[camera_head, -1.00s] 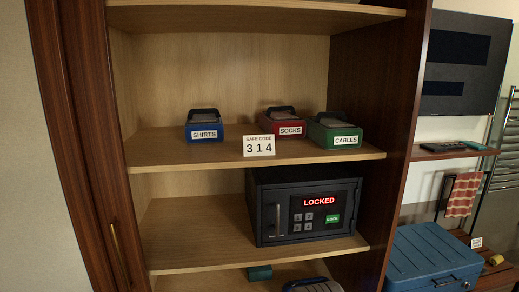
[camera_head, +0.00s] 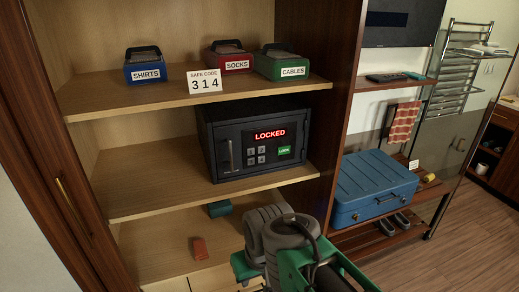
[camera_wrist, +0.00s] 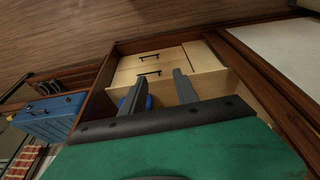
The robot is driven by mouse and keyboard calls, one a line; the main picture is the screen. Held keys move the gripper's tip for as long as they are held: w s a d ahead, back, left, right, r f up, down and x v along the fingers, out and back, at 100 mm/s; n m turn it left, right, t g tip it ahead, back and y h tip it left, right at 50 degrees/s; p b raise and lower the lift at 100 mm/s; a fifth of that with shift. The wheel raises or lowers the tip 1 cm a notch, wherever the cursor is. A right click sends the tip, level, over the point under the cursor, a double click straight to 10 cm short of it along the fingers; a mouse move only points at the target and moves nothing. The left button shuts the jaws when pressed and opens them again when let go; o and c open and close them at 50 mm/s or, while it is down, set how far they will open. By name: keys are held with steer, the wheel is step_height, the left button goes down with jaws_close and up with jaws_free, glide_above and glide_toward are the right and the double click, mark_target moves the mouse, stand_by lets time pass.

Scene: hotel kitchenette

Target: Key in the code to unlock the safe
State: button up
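The dark safe (camera_head: 222,172) stands on the middle shelf with its door closed, and its red display (camera_head: 269,134) reads LOCKED. A small keypad of several grey buttons (camera_head: 256,155) sits below the display, left of a green LOCK button (camera_head: 284,151). The white safe code card (camera_head: 205,82) on the upper shelf reads 314. My arm comes in low in the head view, below and in front of the safe, touching none of its buttons. In the wrist view my gripper (camera_wrist: 160,88) shows two grey fingers apart with nothing held, pointing toward the cabinet's drawers.
Blue SHIRTS (camera_head: 144,66), red SOCKS (camera_head: 229,58) and green CABLES (camera_head: 282,63) bins stand on the upper shelf. A teal block (camera_head: 219,209) and a reddish block (camera_head: 199,248) lie on the lower shelf. A blue case (camera_head: 375,186) sits on a bench at right.

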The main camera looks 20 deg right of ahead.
jaws_close()
stand_by(0.3)
stand_by(1.4)
